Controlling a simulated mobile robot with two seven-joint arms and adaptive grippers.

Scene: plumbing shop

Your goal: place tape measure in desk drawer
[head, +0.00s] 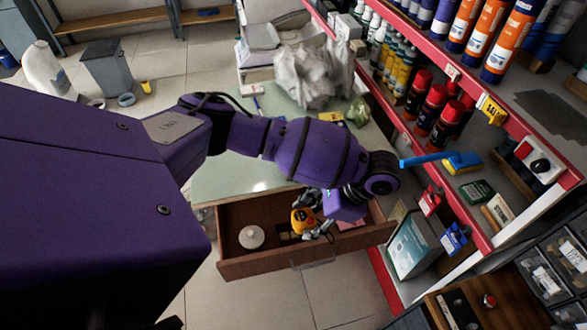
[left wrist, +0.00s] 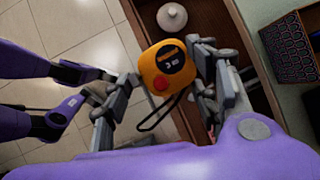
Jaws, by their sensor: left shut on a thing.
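The yellow-orange tape measure (head: 303,220) is gripped by my left gripper (head: 318,222) over the open desk drawer (head: 275,263). In the left wrist view the tape measure (left wrist: 166,68) sits between the two grey fingers of my left gripper (left wrist: 168,85), with its dark label, red button and black strap showing. The brown wooden drawer is pulled out below the desk. I cannot tell how far the tape measure is above the drawer floor. My right gripper is not clearly seen in either view.
A white round lidded object (head: 252,237) lies in the drawer's left part; it also shows in the left wrist view (left wrist: 172,17). The green desk top (head: 235,170) is behind the drawer. A red-edged shelf (head: 450,75) with bottles and cans stands close on the right.

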